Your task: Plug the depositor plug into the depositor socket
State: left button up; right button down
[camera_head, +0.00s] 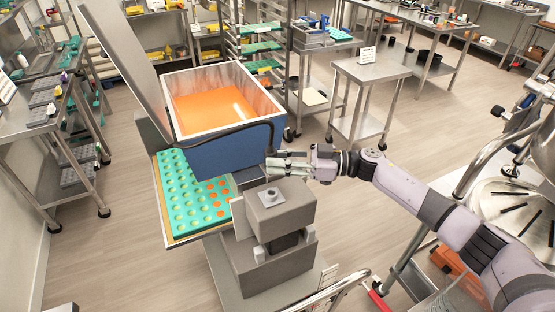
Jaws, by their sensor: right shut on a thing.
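The depositor has a blue hopper (228,151) with orange liquid inside and a grey housing (288,212) in front of it. A black cable (266,128) runs along the hopper's side and down to my right gripper (276,163). The gripper is shut on the cable's end, beside the hopper's front right corner and just above and behind the grey housing. The plug itself is too small and covered by the fingers to make out. A small round fitting (271,209) stands on top of the housing; I cannot tell whether it is the socket. My left gripper is not in view.
A teal mould tray (172,170) with several orange-filled cavities lies under the hopper. A steel table (372,70) stands behind, and shelving (62,100) at left. A round steel vessel (510,205) is at right. Floor between the depositor and the steel table is clear.

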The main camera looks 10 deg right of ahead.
jog(key=shift+f+b, duration=1.9)
jog(key=shift+f, duration=1.2)
jog(key=shift+f, duration=0.1)
jog(key=shift+f+b, duration=0.85)
jog(key=shift+f, duration=0.35)
jog(key=c, duration=1.2)
grip_release()
